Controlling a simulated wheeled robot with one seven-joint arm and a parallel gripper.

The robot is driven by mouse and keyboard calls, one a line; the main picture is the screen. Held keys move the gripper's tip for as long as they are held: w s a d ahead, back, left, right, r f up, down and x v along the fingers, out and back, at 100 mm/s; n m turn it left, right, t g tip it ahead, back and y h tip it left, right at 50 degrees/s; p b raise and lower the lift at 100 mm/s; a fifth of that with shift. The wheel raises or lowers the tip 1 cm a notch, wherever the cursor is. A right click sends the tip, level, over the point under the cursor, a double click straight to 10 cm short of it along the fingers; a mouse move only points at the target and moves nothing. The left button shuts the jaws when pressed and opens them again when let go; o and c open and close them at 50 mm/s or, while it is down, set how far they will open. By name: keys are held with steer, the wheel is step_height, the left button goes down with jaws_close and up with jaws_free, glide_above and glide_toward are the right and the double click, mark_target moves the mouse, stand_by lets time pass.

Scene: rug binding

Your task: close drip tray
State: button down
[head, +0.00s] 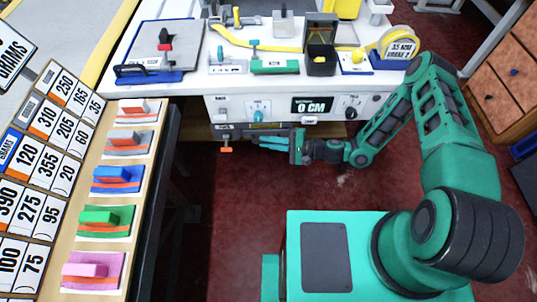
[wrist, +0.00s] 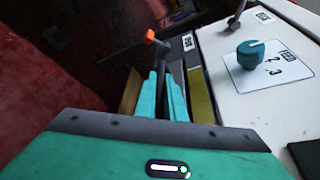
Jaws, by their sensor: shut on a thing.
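The drip tray (head: 250,131) is a low drawer-like piece with a dark and tan front, under the white machine panel. Its tan front also shows in the wrist view (wrist: 201,97), beside the fingers. My gripper (head: 268,142) reaches in from the right, level with this front. In the wrist view its two teal fingers (wrist: 163,92) are close together, with a dark strip between them, shut on what looks like the tray's handle. The fingers hide most of the grip. How far the tray stands out is hard to tell.
An orange-tipped lever (head: 226,149) hangs just left of my fingertips. Above is the white panel (head: 285,108) with a teal knob (head: 259,116) and a "0 CM" display (head: 312,104). A sample rack (head: 110,200) stands at left. The red floor in front is clear.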

steer(key=shift+w, duration=0.55)
steer(key=c, duration=2.1)
jaws_free()
steer(key=shift+w, duration=0.1)
steer(key=v, duration=1.1)
steer(key=shift+f, duration=0.15)
